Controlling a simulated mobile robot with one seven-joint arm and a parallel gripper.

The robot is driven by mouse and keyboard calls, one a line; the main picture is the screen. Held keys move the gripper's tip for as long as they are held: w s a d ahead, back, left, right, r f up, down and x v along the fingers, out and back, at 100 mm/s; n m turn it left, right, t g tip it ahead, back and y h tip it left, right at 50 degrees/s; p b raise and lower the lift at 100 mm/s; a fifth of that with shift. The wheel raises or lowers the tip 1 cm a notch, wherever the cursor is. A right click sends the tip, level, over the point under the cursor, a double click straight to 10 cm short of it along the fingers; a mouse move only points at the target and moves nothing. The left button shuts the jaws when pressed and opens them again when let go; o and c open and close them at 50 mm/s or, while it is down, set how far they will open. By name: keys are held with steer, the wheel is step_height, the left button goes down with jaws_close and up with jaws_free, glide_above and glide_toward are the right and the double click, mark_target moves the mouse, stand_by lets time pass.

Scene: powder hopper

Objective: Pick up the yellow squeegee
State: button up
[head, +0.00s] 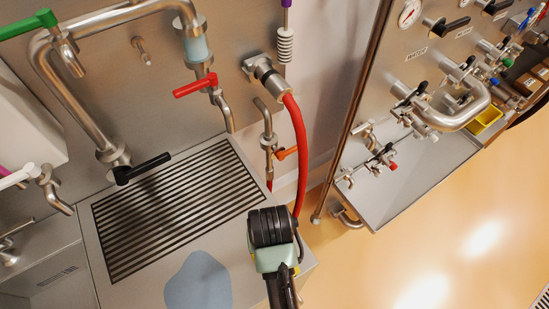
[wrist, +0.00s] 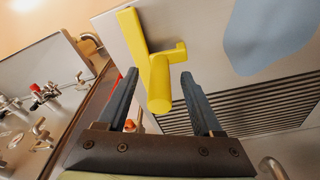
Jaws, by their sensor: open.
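The yellow squeegee (wrist: 158,82) is on the metal worktop (wrist: 200,25) in the wrist view. Its long bar lies to the upper left, a short hooked part sticks out to the right, and its round handle end points toward the camera. My gripper (wrist: 160,76) is open, with one dark finger on each side of the handle. The handle end shows between the fingers, with gaps on both sides; I see no contact. In the head view my arm's end is over the worktop's front right corner and hides nearly all of the squeegee.
A slotted drain grate (head: 180,205) and a blue-grey patch (head: 198,283) are on the worktop. A red hose (head: 299,150) hangs close behind my arm. Pipes and a valve with a red handle (head: 195,86) rise at the back. Open floor (head: 430,240) lies to the right.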

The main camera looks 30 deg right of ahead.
steer(key=shift+w+d+f+p, duration=0.1)
steer(key=shift+w+f+p, duration=0.1)
steer(key=shift+f, duration=0.85)
steer(key=shift+w+f+p, duration=0.15)
steer(key=shift+f+p, duration=0.05)
steer(key=shift+f, duration=0.85)
jaws_close()
